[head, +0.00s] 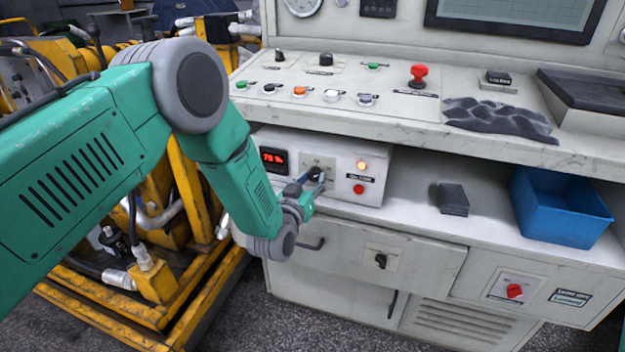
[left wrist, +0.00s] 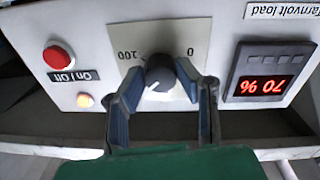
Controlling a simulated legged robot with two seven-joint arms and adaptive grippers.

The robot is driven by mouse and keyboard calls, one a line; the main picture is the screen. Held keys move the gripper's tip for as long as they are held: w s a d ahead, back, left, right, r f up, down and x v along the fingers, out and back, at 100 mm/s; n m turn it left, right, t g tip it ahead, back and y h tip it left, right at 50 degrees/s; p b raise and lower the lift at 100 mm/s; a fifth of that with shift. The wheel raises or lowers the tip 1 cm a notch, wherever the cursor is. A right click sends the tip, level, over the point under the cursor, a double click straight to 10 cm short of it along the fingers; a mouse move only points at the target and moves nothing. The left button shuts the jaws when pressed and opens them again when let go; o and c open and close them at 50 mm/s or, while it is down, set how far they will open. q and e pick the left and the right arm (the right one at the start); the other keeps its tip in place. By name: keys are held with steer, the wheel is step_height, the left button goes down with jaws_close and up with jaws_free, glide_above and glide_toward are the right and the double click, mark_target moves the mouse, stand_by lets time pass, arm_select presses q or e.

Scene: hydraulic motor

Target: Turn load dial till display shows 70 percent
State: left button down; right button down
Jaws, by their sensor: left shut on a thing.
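The load dial (left wrist: 160,72) is a black round knob with a white mark, on a pale plate marked 0 and 100. My left gripper (left wrist: 166,90) is shut on it, with one blue finger on each side. In the head view my left gripper (head: 312,180) reaches the front of the white load box (head: 338,147) and partly hides the dial. The red-digit display (left wrist: 268,72) reads 70 % and appears upside down in the left wrist view. The display also glows red in the head view (head: 273,160). My right gripper is not in view.
On the load box are a red On/Off button (head: 359,189) and a lit lamp (head: 361,165). The console shelf (head: 330,122) overhangs the box. A dark block (head: 453,199) and a blue bin (head: 560,207) stand to the right. Yellow machinery (head: 165,280) is at left.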

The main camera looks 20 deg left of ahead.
arm_select(q)
steer(key=shift+s+d+f, duration=0.1)
steer(key=shift+s+f, duration=0.1)
steer(key=shift+f, duration=0.2)
steer(key=c, duration=1.2)
jaws_free()
steer(key=shift+w, duration=0.2)
steer(key=shift+r, duration=0.15)
steer(key=shift+s, duration=0.1)
steer(key=s+a, duration=0.1)
steer(key=s, duration=1)
steer(key=shift+s, duration=0.4)
